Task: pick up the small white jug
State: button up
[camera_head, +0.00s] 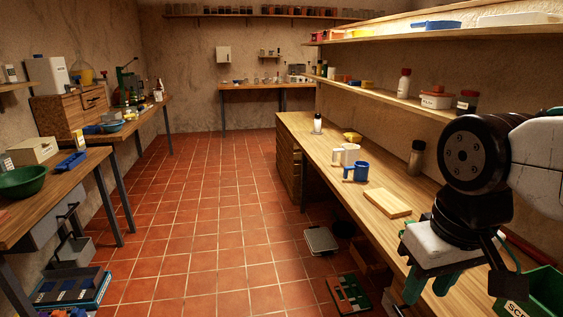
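A small white jug (349,153) stands on the long wooden counter (330,140) at the right, about halfway along it. It is upright, just behind a blue mug (357,172) that stands close to it. My gripper (430,288) is at the lower right, over the near part of the counter and well short of the jug. Its green fingers point down and stand apart, with nothing seen between them.
A wooden board (387,203) lies on the counter between my gripper and the mug. Shelves (400,100) overhang the counter. The tiled floor (210,220) is mostly clear.

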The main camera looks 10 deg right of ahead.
aim_at(350, 152)
jog(key=u, duration=0.55)
jog(key=i, duration=3.55)
jog(key=z, duration=3.4)
